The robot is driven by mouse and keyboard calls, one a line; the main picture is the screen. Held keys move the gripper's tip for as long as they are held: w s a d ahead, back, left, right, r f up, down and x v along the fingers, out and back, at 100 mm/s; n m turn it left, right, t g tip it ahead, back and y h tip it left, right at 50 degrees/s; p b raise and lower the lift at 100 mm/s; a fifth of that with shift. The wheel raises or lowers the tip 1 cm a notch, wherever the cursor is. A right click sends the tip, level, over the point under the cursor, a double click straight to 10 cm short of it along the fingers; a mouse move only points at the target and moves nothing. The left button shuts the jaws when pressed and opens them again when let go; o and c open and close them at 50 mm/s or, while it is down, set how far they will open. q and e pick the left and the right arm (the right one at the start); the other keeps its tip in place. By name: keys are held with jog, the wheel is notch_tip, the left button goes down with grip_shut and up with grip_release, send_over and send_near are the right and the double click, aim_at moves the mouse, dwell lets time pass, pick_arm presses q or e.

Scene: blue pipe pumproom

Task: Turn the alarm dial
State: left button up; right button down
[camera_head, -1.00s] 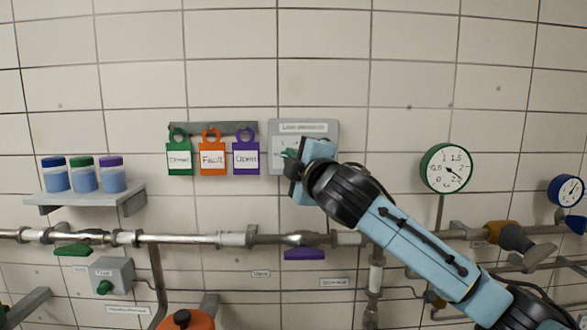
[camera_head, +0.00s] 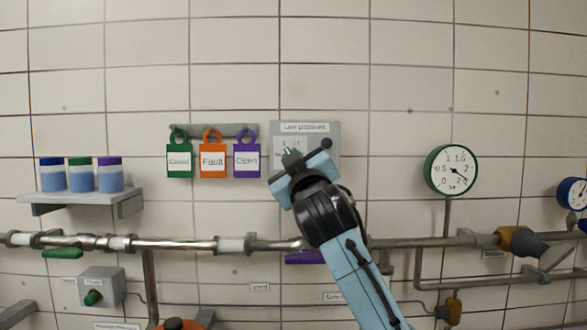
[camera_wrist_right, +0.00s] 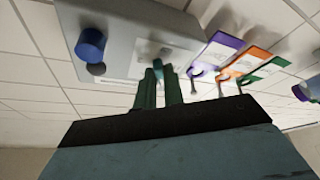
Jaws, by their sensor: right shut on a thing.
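The grey alarm panel (camera_head: 333,133) hangs on the tiled wall, with a "Low pressure" label along its top. The small green-teal alarm dial (camera_head: 287,152) sits low on the panel's left part, partly covered by my right gripper (camera_head: 294,160). In the right wrist view the dial (camera_wrist_right: 163,52) is between the two dark green fingertips of the right gripper (camera_wrist_right: 161,75), which is shut on it. The gripper is rolled, its black palm bar slanting across the panel. A blue knob-like cylinder (camera_wrist_right: 90,43) stands out from the panel in the wrist view. My left gripper is not in view.
Green, orange (camera_head: 213,160) and purple tags hang on a rack just left of the panel. A shelf (camera_head: 80,197) with three jars is further left. A pipe (camera_head: 180,244) runs below, and a round gauge (camera_head: 451,169) is at right.

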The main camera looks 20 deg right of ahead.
jog(key=shift+m, duration=0.4)
jog(key=c, duration=1.5)
grip_release()
jog(key=shift+s, duration=0.1)
jog(key=b+v, duration=0.3)
jog(key=v, duration=1)
jog(key=shift+a, duration=0.15)
jog(key=shift+f, duration=0.1)
